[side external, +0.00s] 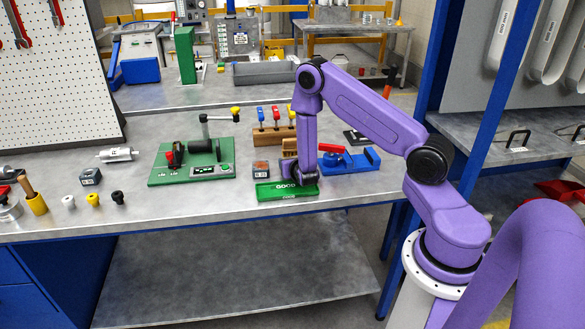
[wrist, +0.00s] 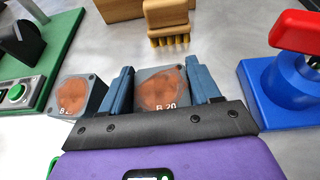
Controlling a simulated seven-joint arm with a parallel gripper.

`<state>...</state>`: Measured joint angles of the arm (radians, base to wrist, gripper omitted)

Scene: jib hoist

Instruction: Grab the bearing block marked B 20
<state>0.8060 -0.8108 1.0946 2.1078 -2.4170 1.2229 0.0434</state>
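The bearing block marked B 20 (wrist: 160,88) is a dark grey square block with a copper-coloured round face. In the wrist view it sits between the two blue fingers of my gripper (wrist: 162,82), with little or no gap on either side. I cannot tell whether the fingers press on it. A second similar block (wrist: 80,95) stands just outside the left finger; its marking starts "B 2" and the rest is hidden. In the side view my gripper (side external: 304,176) is low over the bench, the second block (side external: 261,168) is left of it, and the block between the fingers is hidden.
A green tray labelled GOOD (side external: 287,190) lies at the bench front beside my gripper. A wooden brush (wrist: 167,20) stands just beyond the fingers. A blue vise-like fixture (side external: 350,160) is close on the right, a green fixture board (side external: 192,163) on the left.

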